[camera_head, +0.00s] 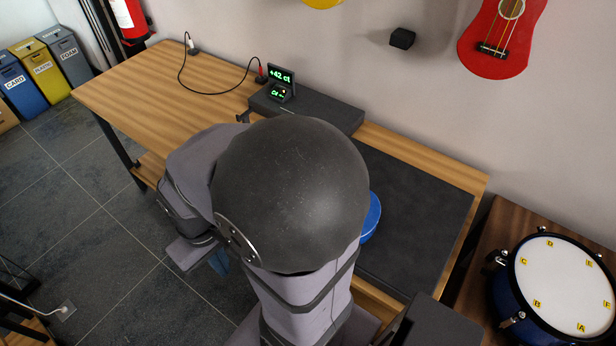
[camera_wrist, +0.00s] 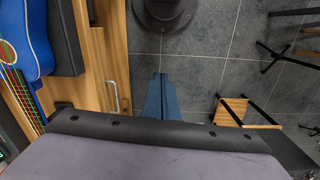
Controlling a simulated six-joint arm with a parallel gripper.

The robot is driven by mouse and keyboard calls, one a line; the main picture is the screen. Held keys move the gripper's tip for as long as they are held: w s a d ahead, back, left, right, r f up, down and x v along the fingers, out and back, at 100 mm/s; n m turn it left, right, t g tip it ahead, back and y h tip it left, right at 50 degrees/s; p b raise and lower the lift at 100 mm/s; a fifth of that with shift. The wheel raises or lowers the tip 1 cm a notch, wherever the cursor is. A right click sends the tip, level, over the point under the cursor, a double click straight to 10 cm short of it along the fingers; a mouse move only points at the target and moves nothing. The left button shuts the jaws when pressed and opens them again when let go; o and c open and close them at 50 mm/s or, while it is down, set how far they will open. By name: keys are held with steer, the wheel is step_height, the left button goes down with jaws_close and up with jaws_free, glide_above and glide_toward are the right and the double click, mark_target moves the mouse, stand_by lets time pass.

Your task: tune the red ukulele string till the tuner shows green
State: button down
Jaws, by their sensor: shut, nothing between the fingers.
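The tuner (camera_head: 282,76) stands on a dark box at the back of the bench and reads "+42 ct" in green digits. A smaller screen below it (camera_head: 279,93) shows green text and an orange dot. A blue ukulele (camera_head: 371,218) is mostly hidden behind my arm in the head view. In the wrist view the ukulele (camera_wrist: 30,35) is at the upper left, with coloured strings (camera_wrist: 18,88), red among them, along the left edge. My gripper (camera_wrist: 160,78) is shut and empty, over the floor past the bench edge, away from the strings. The tuning pegs are not clear.
The wooden bench (camera_head: 140,85) has free room at its left, crossed by a black cable (camera_head: 205,91). A dark mat (camera_head: 415,200) covers the right part. A blue drum (camera_head: 550,285) stands at the lower right. Stools (camera_wrist: 245,112) stand on the floor.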

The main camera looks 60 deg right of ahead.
steer(key=s+d+m+t+y+p, duration=0.1)
steer(key=s+d+m+p, duration=0.2)
steer(key=d, duration=0.6)
steer(key=s+d+m+t+y+p, duration=0.1)
steer(key=s+d+m+y+p, duration=0.1)
steer(key=s+d+m+p, duration=0.2)
steer(key=s+d+m+t+y+p, duration=0.1)
steer(key=s+d+m+p, duration=0.3)
steer(key=s+d+m, duration=0.4)
steer(key=shift+s+d+f+m+t+y, duration=0.15)
steer(key=shift+d+m, duration=0.55)
steer(key=shift+d, duration=0.7)
steer(key=shift+w+d+f+m+t+y, duration=0.1)
steer(key=shift+d+m+y, duration=0.1)
steer(key=shift+d+m, duration=0.85)
steer(key=shift+s+d+f+m+t+y, duration=0.15)
steer(key=shift+d+m, duration=0.2)
steer(key=shift+d, duration=1.35)
steer(key=shift+t, duration=0.6)
steer(key=w+d+r, duration=0.1)
steer(key=d, duration=0.1)
steer(key=w+d+r, duration=0.2)
steer(key=shift+w+r, duration=0.1)
steer(key=shift+n+t+y, duration=0.6)
steer(key=shift+n+t, duration=0.3)
steer(key=w+r, duration=0.2)
steer(key=r, duration=0.1)
steer(key=w+a+r, duration=0.1)
steer(key=shift+r, duration=0.35)
steer(key=shift+f, duration=0.15)
